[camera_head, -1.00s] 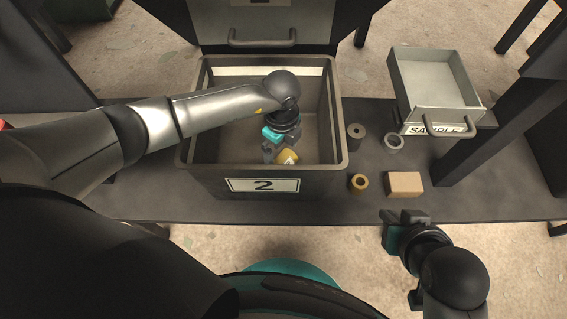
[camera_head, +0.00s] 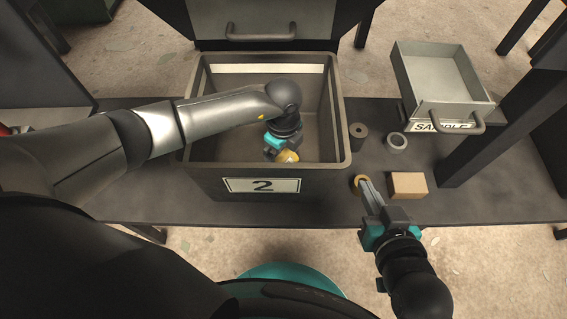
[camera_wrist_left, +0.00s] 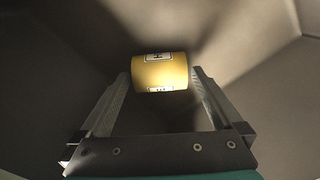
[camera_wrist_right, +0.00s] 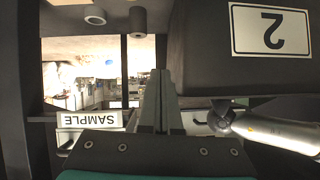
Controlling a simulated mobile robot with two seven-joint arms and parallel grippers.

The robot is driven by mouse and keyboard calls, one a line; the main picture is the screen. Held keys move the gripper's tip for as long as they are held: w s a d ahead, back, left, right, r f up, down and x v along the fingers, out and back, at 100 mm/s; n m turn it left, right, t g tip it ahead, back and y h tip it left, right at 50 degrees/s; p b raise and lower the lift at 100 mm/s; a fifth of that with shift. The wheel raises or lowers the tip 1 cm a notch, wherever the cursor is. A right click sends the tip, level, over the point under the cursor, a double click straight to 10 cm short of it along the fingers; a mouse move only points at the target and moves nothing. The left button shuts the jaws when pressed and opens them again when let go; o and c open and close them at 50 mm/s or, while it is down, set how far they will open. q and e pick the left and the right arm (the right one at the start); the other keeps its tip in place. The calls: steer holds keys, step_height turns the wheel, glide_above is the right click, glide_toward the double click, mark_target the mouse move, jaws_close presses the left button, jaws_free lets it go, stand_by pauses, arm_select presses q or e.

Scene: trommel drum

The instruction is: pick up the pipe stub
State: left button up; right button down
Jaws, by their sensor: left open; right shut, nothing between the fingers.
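Three short hollow cylinders stand on the dark bench right of the bin: a dark grey one (camera_head: 357,131), a lighter grey ring (camera_head: 396,141) and a brass-coloured ring (camera_head: 357,181). I cannot tell which is the pipe stub. My right gripper (camera_head: 364,180) is shut and empty, its fingertips over the brass ring and partly covering it; contact is unclear. My left gripper (camera_head: 277,151) is open inside the bin. A yellow labelled cylinder (camera_wrist_left: 160,72) lies at its fingertips in the left wrist view, and also shows in the head view (camera_head: 288,156).
The deep bin marked 2 (camera_head: 189,160) has high walls around my left gripper. A tan block (camera_head: 408,185) sits right of my right fingers. An open SAMPLE drawer (camera_head: 405,88) is behind, with a dark post (camera_head: 500,135) to the right.

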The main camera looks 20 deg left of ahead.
arm_select(q)
steer(key=shift+f+b, duration=0.4)
steer(key=shift+f, duration=0.3)
steer(key=shift+f+b, duration=0.3)
steer(key=shift+f, duration=0.1)
arm_select(e)
steer(key=shift+a+r+t+y, duration=0.3)
steer(key=shift+a+r+t, duration=0.1)
steer(key=shift+a+t, duration=0.25)
steer(key=shift+a+r+t+y, duration=0.35)
steer(key=shift+a+t, duration=0.15)
steer(key=shift+t, duration=0.25)
arm_select(q)
steer(key=c, duration=1.1)
steer(key=shift+r, duration=0.2)
steer(key=shift+c, duration=0.2)
arm_select(e)
steer(key=shift+d+f, duration=0.1)
steer(key=shift+d, duration=0.05)
